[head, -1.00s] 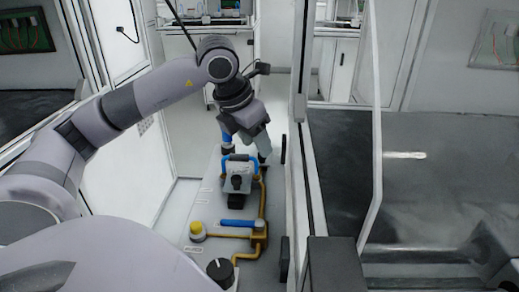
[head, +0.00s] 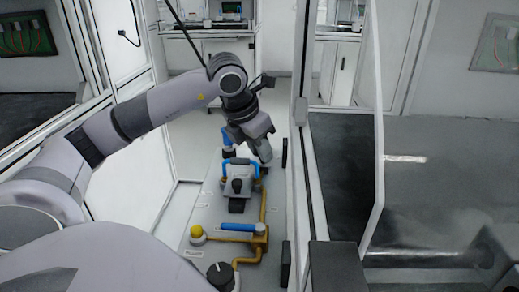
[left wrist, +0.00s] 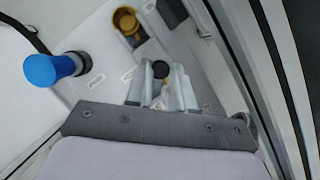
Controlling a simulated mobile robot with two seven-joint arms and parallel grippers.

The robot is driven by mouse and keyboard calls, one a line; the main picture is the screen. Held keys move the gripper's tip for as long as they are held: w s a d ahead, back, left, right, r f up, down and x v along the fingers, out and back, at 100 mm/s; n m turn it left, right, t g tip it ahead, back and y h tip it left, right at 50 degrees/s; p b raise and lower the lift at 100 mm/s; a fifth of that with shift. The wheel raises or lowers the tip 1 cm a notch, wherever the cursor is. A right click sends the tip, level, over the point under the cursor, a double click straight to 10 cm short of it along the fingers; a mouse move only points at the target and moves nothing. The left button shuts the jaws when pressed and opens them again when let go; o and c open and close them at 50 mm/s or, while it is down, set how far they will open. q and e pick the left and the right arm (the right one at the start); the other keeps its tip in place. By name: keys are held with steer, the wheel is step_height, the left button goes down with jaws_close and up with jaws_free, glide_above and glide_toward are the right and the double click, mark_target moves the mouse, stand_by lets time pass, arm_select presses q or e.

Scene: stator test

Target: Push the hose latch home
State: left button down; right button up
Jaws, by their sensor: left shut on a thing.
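My left gripper (left wrist: 161,90) is pointed down in the left wrist view, its two pale fingers close together around a small dark round-topped piece (left wrist: 160,69) with some yellow below it. In the head view my left gripper (head: 264,158) is over the far right of the bench, just behind a grey fixture (head: 238,188) with a blue U-shaped handle (head: 240,162). Its fingertips and what they hold are mostly hidden there. I cannot tell which part is the hose latch. My right gripper is not in view.
A blue-topped post (left wrist: 50,69) stands left of the fingers, and a yellow ring-shaped part (left wrist: 127,21) lies beyond them. Nearer on the bench are a yellow knob (head: 197,232), a blue bar (head: 243,229), yellow pipe (head: 262,205) and a black knob (head: 220,275). A framed panel (head: 300,200) borders the right.

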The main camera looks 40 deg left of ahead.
arm_select(q)
steer(key=shift+w+a+r, duration=0.1)
steer(key=shift+w+a, duration=0.5)
steer(key=shift+w, duration=0.1)
steer(key=shift+w+a, duration=0.1)
steer(key=c, duration=1)
jaws_free()
steer(key=shift+o, duration=0.2)
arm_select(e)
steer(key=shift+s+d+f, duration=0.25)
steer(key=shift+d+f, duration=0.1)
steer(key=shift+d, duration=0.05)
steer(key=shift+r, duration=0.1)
